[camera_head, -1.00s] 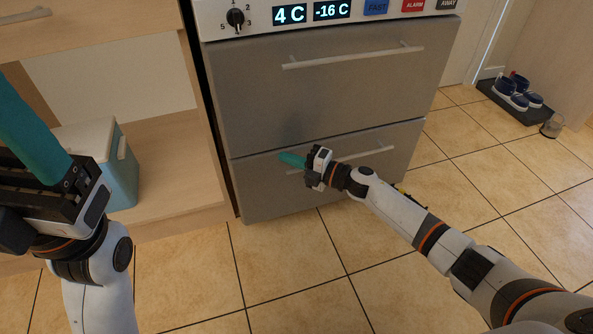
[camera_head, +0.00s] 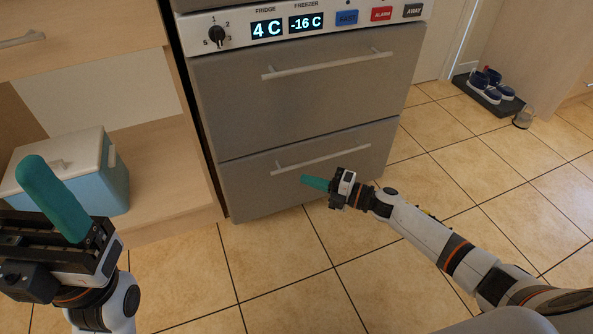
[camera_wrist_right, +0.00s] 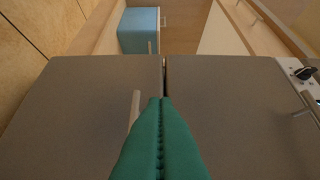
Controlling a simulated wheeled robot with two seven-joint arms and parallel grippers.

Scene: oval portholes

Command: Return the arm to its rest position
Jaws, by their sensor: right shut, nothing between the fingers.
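My right gripper (camera_head: 316,183) has teal fingers and is shut with nothing between them. It is in front of the lower freezer drawer (camera_head: 250,197), just below and right of that drawer's handle (camera_head: 322,158) in the head view. In the right wrist view its closed teal fingers (camera_wrist_right: 160,140) point toward the grey drawer fronts. My left gripper (camera_head: 55,198) is at the lower left of the head view, with one teal finger pad showing. Its opening cannot be made out.
The upper drawer (camera_head: 300,105) and lower drawer look closed. A blue cool box (camera_head: 115,185) with a white lid stands on the wooden shelf at left. Shoes on a dark mat (camera_head: 488,98) and a glass (camera_head: 523,117) are at far right. Tiled floor is open in front.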

